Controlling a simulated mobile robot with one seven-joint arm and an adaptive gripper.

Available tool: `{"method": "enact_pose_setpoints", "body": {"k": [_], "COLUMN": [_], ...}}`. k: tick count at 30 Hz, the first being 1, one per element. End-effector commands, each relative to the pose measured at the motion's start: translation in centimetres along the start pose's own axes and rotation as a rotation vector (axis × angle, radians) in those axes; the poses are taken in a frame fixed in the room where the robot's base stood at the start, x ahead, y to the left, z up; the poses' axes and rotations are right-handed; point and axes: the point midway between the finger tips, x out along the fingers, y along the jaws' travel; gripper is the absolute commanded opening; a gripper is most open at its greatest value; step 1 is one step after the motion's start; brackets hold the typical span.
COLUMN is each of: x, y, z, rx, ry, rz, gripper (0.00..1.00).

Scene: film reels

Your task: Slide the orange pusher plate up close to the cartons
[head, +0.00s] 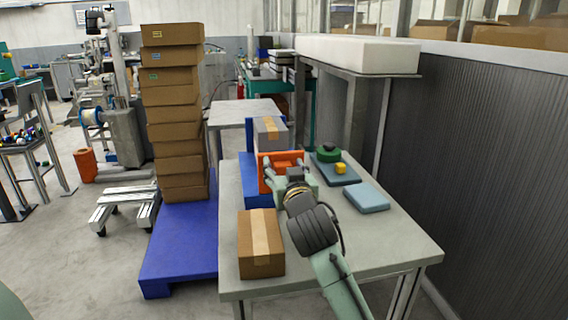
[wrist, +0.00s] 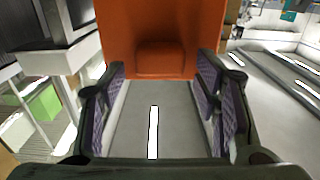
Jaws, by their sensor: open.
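The orange pusher plate (head: 264,176) stands upright on the grey table (head: 330,232) in the head view. It fills the upper middle of the wrist view (wrist: 160,18), with a blocky orange handle (wrist: 160,57) on its near face. My gripper (head: 284,170) is in front of the plate. In the wrist view its fingers (wrist: 160,72) are spread wide to the left and right of the handle, with gaps on both sides. A taped carton (head: 270,131) shows just behind the plate, its lower part hidden. Another taped brown carton (head: 260,244) stands at the table's front left.
Stacked boxes (head: 175,115) stand left on a blue pallet (head: 182,240).

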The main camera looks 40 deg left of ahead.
Motion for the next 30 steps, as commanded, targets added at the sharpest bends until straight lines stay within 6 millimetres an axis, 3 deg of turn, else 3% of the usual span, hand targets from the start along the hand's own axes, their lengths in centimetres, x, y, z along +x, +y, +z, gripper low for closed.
{"method": "enact_pose_setpoints", "body": {"k": [12,30], "x": [0.97,0.94], "y": [0.00,0.01], "z": [0.04,0.04], "rx": [-0.001,-0.001], "ry": [0.001,0.000], "rz": [0.000,0.000], "gripper": [0.57,0.17]}}
